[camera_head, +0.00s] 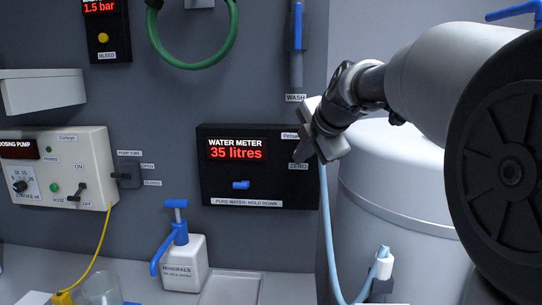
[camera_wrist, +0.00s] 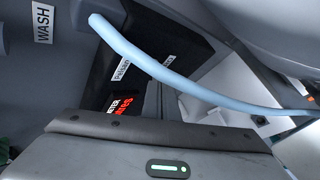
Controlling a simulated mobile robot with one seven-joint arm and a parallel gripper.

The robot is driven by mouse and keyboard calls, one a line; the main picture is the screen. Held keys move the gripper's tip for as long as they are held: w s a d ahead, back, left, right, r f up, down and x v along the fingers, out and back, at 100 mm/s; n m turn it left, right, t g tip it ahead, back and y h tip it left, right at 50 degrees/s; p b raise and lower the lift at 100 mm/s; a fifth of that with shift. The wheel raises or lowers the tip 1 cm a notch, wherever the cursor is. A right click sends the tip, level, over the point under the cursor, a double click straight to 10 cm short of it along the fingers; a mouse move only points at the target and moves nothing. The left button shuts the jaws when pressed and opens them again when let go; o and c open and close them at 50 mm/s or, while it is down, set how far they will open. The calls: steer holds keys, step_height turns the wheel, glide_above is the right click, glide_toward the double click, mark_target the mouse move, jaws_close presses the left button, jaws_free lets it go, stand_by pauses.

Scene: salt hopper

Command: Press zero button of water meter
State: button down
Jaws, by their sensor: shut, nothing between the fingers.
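The water meter (camera_head: 222,185) is a black box on the grey wall in the head view, with a red display (camera_head: 237,149) reading "35 litres" and a blue lever below it. A "ZERO" label (camera_head: 299,166) sits at its right side. My gripper (camera_head: 303,152) is shut and empty at the meter's upper right, by that label. It hides the zero button, and I cannot tell whether the fingertips touch it. In the wrist view the meter (camera_wrist: 97,72) shows tilted behind my gripper (camera_wrist: 153,98), with part of the red display visible.
A light blue hose (camera_head: 327,225) hangs just right of the meter and crosses close to my gripper in the wrist view. A white tank (camera_head: 390,185) stands at right. A minerals pump bottle (camera_head: 182,263) stands below the meter. A dosing pump (camera_head: 80,165) is at left.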

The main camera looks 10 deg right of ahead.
steer(key=shift+w+d, duration=0.1)
steer(key=shift+w, duration=0.45)
stand_by(0.5)
steer(key=shift+s, duration=0.1)
steer(key=shift+s+b, duration=0.8)
steer(key=shift+s, duration=0.05)
steer(key=shift+a, duration=0.2)
steer(key=shift+s+a+b, duration=0.25)
steer(key=shift+s+b, duration=0.55)
steer(key=shift+s, duration=0.45)
steer(key=shift+s+a+b, duration=0.2)
steer(key=shift+s+b, duration=0.55)
steer(key=shift+s, duration=0.45)
